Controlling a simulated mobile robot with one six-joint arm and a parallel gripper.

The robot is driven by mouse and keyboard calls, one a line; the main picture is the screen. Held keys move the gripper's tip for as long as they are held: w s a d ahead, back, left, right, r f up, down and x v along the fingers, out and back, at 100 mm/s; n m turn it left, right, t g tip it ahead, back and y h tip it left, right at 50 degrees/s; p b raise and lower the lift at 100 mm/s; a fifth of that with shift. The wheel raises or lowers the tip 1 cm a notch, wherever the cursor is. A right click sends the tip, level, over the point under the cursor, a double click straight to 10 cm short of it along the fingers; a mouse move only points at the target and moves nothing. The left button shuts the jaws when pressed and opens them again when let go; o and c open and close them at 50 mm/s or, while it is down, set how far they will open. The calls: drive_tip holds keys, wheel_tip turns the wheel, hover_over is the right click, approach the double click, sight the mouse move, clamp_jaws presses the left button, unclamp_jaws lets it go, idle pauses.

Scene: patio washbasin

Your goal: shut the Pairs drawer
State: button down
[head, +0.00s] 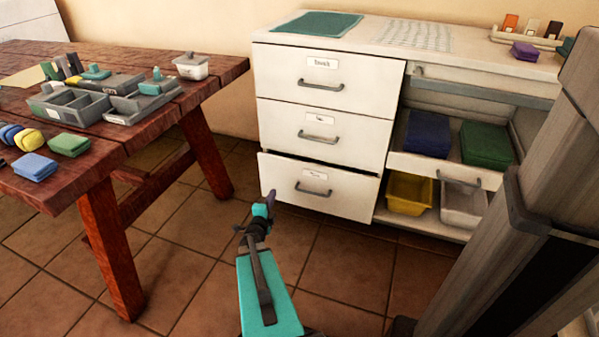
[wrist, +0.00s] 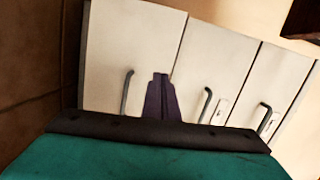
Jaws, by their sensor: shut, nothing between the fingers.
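The white cabinet (head: 262,75) has a stack of three drawers on its left. The bottom drawer (head: 345,197) stands slightly out, with a dark gap along its top edge; its label is too small to read surely as Pairs. The upper drawers look flush. My gripper (head: 270,197) is shut and empty, low in front of the bottom drawer's left side. In the wrist view the shut fingers (wrist: 160,94) point at the bottom drawer front (wrist: 125,40), beside its handle (wrist: 127,91). I cannot tell whether they touch it.
A wooden table (head: 95,180) with trays and small blocks stands at the left. Right of the drawers, open shelves hold a blue box (head: 428,133), a green box (head: 486,144) and a yellow bin (head: 409,194). The tiled floor before the cabinet is clear.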

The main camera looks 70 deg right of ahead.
drive_tip(key=s+d+r+m+g+h, duration=0.1)
drive_tip(key=s+d+r+m+g, duration=0.1)
drive_tip(key=s, duration=0.3)
drive_tip(key=shift+s+d+m+g, duration=0.2)
drive_tip(key=shift+d+m+g, duration=0.1)
drive_tip(key=shift+d+m, duration=0.1)
drive_tip(key=b, duration=0.4)
approach(303, 165)
drive_tip(key=d, duration=0.4)
drive_tip(key=shift+w+d+f, duration=0.25)
drive_tip(key=shift+d+f, duration=0.05)
drive_tip(key=shift+d, duration=0.05)
drive_tip(key=shift+d+r+b, duration=0.15)
drive_tip(key=shift+d+b, duration=0.2)
drive_tip(key=shift+d, duration=0.55)
drive_tip(key=shift+d, duration=0.1)
